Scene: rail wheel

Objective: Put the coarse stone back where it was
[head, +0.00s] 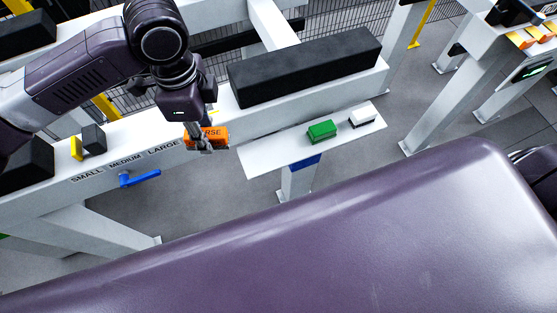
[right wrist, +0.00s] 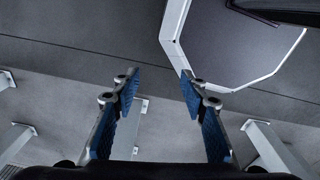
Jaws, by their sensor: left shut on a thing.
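The orange coarse stone (head: 216,132), with dark lettering partly covered by a finger, is in my left gripper (head: 204,145). My left gripper points down and is shut on the stone, at the edge of the white beam near the word LARGE. From this view I cannot tell whether the stone touches the beam. A white shelf (head: 262,161) to its right carries a green block (head: 322,131) and a white block with a dark base (head: 362,115). My right gripper (right wrist: 160,78) is open and empty above the floor in the right wrist view.
A long black block (head: 305,68) lies on the beam behind the shelf. A yellow piece (head: 76,148) and a dark grey block (head: 94,139) stand left, near the SMALL label. A blue handle (head: 139,179) sticks out below the labels. The shelf's left part is bare.

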